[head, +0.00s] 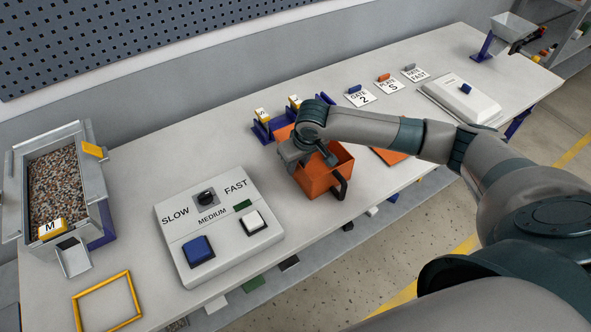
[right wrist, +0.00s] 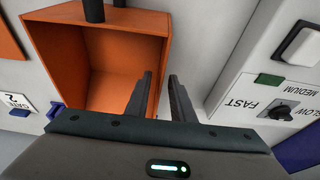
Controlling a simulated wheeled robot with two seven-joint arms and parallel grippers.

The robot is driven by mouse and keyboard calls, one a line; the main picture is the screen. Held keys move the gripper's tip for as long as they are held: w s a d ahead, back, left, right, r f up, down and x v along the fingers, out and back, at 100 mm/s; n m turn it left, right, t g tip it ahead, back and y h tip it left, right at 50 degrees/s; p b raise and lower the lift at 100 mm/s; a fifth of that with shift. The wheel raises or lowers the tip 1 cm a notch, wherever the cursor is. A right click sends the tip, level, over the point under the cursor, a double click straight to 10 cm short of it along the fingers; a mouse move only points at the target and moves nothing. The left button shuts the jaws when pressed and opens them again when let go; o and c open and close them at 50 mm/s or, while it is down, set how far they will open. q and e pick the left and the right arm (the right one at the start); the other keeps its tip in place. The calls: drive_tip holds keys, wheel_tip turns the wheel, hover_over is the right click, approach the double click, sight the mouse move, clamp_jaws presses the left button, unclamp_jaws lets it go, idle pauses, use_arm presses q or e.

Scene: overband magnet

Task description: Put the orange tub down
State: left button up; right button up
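The orange tub (head: 318,181) stands upright near the front edge of the table, its open top facing up and a dark handle on its front side. In the right wrist view the tub (right wrist: 62,40) looks empty where its inside shows. My right gripper (head: 302,160) is at the tub's left wall in the head view. In the right wrist view its fingers (right wrist: 161,76) straddle that wall, one inside and one outside, with a visible gap between them. Whether the tub's base fully touches the table is hidden. My left gripper is not in view.
A control box (head: 218,228) with a dial and buttons stands left of the tub. An orange patch (head: 390,155) lies to its right, and purple stands (head: 262,131) with yellow tags are behind it. A gravel bin (head: 104,212) is at far left, a white lidded case (head: 459,98) at right.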

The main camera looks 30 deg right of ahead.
drive_tip(key=b+v, duration=0.1)
drive_tip(key=v, duration=0.7)
drive_tip(key=shift+r, duration=0.15)
idle(0.3)
